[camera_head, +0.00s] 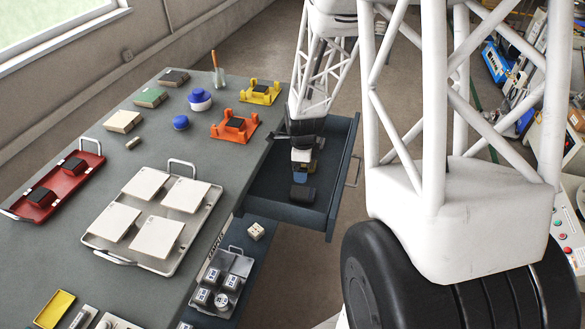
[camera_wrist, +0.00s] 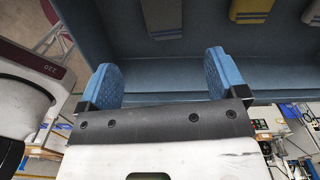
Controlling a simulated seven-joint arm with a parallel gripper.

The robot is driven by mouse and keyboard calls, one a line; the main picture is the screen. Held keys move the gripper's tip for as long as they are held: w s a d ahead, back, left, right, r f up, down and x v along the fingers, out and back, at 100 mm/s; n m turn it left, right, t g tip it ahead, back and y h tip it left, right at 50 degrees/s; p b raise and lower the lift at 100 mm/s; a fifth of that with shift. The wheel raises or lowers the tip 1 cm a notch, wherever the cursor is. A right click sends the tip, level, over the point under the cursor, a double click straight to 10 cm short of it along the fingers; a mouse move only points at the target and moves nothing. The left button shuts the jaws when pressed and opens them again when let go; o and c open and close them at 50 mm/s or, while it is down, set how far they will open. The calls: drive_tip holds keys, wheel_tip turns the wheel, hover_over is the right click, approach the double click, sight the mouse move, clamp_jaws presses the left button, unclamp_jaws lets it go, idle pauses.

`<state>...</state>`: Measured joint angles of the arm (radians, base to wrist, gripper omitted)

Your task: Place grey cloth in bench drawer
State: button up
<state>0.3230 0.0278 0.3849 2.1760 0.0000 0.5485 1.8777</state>
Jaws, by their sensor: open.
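The bench drawer (camera_head: 268,205) is pulled out from the right side of the bench. My gripper (camera_head: 302,172) is over the drawer's inside, open and empty, with its two blue fingertips (camera_wrist: 163,78) apart in the wrist view. A folded grey cloth (camera_wrist: 161,16) with a blue stripe lies on the drawer's blue floor, beyond the fingertips and not between them. A small dark grey item (camera_head: 303,193) lies in the drawer by my gripper in the head view; I cannot tell if it is that cloth.
A yellow cloth (camera_wrist: 250,10) and a bluish cloth (camera_wrist: 312,14) lie beside the grey one. On the bench (camera_head: 60,245) are a tray of white tiles (camera_head: 90,240), a red tray (camera_head: 92,158) and orange (camera_head: 216,131) and yellow (camera_head: 244,97) holders. The drawer walls surround my gripper.

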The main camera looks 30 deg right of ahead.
drive_tip(key=s+a+r+n, duration=0.4)
drive_tip(key=a+r+n, duration=0.25)
drive_tip(key=r, duration=0.45)
drive_tip(key=s+a+r+n+t, duration=0.1)
drive_tip(key=s+a+r+n, duration=0.4)
drive_tip(key=s+r+n, duration=0.3)
drive_tip(key=s+a+r+n+t, duration=0.1)
drive_tip(key=s+a+r+n, duration=0.5)
drive_tip(key=s+r+n, duration=0.2)
drive_tip(key=s+n, duration=0.2)
drive_tip(key=s, duration=0.1)
drive_tip(key=shift+s+t, duration=0.3)
drive_tip(key=shift+n, duration=0.25)
drive_tip(key=shift+c, duration=0.3)
